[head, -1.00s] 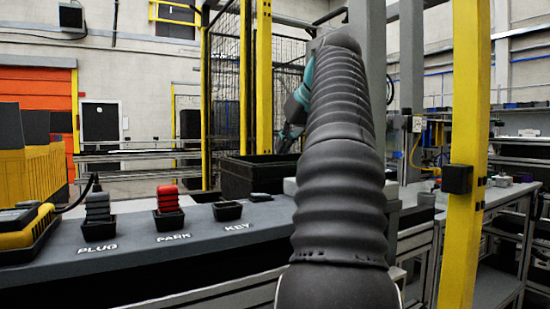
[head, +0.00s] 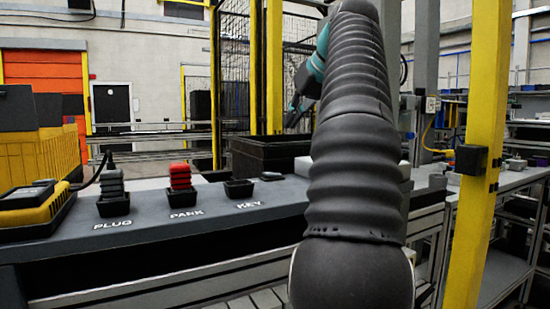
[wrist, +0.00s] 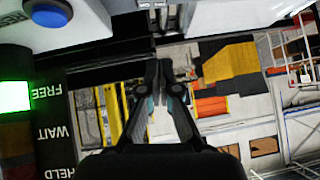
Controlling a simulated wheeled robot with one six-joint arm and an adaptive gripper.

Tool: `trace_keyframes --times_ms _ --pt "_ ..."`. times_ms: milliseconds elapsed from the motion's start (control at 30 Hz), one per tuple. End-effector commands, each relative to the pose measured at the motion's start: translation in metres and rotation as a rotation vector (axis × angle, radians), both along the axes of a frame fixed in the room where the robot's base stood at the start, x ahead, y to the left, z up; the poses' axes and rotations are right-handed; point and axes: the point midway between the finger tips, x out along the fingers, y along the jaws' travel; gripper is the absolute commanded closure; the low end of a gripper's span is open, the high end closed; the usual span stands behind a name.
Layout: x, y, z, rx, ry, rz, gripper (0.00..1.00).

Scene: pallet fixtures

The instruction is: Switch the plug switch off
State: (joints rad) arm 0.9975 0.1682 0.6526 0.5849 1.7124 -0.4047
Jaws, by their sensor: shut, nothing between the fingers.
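My gripper (wrist: 163,82) is shut and empty in the wrist view, with its fingertips together over open space. A small white outlet box (head: 430,104) with a yellow cable is on a post at the right. I cannot make out a switch lever or its position on either.
A red ribbed block (head: 180,177) stands at PARK; the KEY holder (head: 239,189) looks empty. A yellow post (head: 480,130) rises right of my arm. The wrist view shows a blue button (wrist: 49,13) and a lit green panel (wrist: 15,94) beside FREE, WAIT and HELD.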

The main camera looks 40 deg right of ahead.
Motion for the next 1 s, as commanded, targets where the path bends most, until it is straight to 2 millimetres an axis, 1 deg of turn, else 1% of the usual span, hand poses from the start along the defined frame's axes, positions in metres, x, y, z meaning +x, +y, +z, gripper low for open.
trace_keyframes --times_ms 133,267,700,833,1000 --pt "0.005 0.0 -0.005 0.001 0.001 0.001 1.0" --pt "0.016 -0.001 -0.016 0.001 0.001 0.002 1.0" --pt "0.073 -0.008 -0.075 0.001 0.002 0.003 1.0" --pt "0.071 -0.006 -0.094 0.0 0.002 0.001 1.0" --pt "0.072 -0.004 -0.106 0.0 0.001 -0.001 1.0"
